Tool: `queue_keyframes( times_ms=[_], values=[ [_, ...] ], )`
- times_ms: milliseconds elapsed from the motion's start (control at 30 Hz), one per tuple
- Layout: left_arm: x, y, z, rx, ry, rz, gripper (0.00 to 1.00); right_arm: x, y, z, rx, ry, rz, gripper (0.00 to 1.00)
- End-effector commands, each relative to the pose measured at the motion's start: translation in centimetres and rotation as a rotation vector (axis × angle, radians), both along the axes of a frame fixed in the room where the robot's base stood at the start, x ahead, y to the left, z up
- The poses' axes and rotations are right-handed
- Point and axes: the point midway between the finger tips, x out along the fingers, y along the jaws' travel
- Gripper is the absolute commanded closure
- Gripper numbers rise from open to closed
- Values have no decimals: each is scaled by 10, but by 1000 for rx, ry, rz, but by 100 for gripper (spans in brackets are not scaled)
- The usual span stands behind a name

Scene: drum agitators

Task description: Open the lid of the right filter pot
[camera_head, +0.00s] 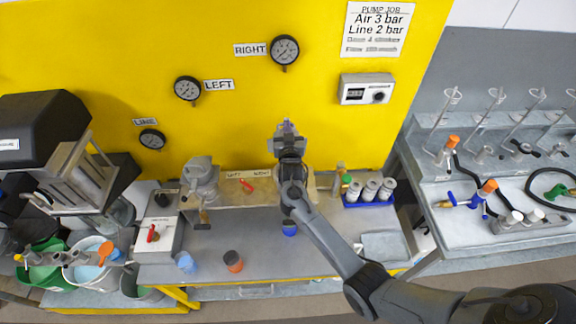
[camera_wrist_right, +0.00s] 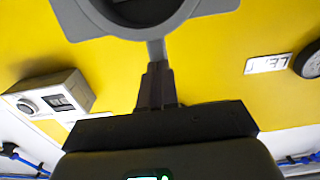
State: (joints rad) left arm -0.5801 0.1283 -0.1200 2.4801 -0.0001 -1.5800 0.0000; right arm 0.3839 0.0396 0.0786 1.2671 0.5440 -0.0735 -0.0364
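My right gripper (camera_head: 288,132) is in front of the yellow panel, above the bench, with its arm coming in from the lower right. In the right wrist view, its fingers (camera_wrist_right: 156,85) are close together around a narrow grey handle. The handle joins a round grey lid (camera_wrist_right: 150,22) with a dark middle, cut off by the top edge. The right filter pot's body is mostly hidden behind my right arm in the head view, so how far its lid stands open cannot be told. The left filter pot (camera_head: 201,178) stands to the left. My left gripper is not in view.
Gauges (camera_head: 285,52) hang on the yellow panel. A grey box (camera_head: 367,89) with a display is mounted at right. A blue rack (camera_head: 369,195) of jars stands right of my arm. An orange-topped dark cup (camera_head: 233,262) is near the front edge.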

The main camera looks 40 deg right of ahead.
Motion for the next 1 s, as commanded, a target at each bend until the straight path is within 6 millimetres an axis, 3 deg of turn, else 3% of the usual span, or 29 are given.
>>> queue_keyframes(
  times_ms=[467,1000],
  values=[
    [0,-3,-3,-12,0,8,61,5,-4,1,0,0,0,100],
    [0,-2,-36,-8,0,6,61,35,-25,-2,0,0,0,100]
  ],
)
